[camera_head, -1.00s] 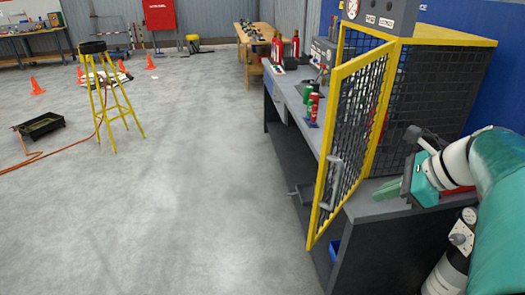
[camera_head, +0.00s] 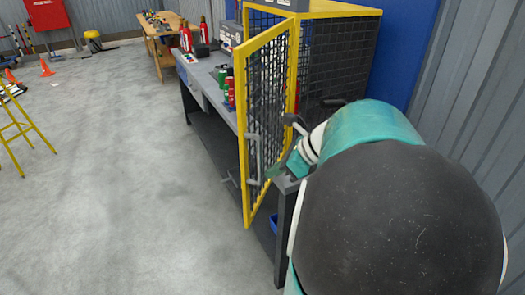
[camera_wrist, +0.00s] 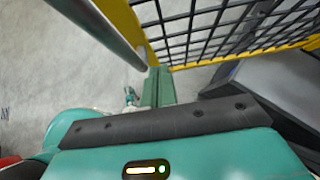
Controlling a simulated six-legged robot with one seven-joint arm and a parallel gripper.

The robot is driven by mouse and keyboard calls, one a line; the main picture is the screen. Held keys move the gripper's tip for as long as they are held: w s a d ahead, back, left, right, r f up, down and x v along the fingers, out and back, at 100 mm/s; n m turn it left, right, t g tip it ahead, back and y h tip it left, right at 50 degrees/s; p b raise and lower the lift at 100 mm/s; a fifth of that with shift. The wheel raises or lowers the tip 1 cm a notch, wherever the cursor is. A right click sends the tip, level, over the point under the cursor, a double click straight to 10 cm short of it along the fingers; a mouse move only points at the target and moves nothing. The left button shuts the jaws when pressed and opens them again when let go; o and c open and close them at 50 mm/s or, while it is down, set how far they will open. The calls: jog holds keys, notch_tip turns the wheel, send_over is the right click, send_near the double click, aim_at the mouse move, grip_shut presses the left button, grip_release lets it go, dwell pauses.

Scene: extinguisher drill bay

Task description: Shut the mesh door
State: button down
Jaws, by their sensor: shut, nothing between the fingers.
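The mesh door (camera_head: 242,115) has a yellow frame and dark mesh. It stands open, swung out from the yellow-framed mesh cage (camera_head: 338,50) on the bench. Its grey bar handle (camera_head: 253,160) is on the lower part, near the free edge. My gripper (camera_head: 270,174) is at the door's lower part, close to the handle. In the wrist view, its green fingers (camera_wrist: 158,86) are together and empty, beside the yellow door frame (camera_wrist: 128,22) and the handle (camera_wrist: 100,28). I cannot tell whether they touch the door. My arm hides part of the bench end in the head view.
The grey bench (camera_head: 208,80) runs away behind the door, with green and red cans (camera_head: 229,92) on it. Red extinguishers (camera_head: 186,38) stand farther back. The floor left of the door is clear. A yellow stool (camera_head: 14,128) is at the far left. A corrugated wall is on the right.

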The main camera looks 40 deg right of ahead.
aim_at(251, 171)
jog(key=shift+w+a+r, duration=0.1)
jog(key=shift+w+a, duration=0.3)
jog(key=shift+w, duration=0.4)
jog(key=shift+w+a+r, duration=0.1)
jog(key=shift+w+a, duration=0.3)
jog(key=shift+w, duration=0.4)
jog(key=shift+w, duration=0.15)
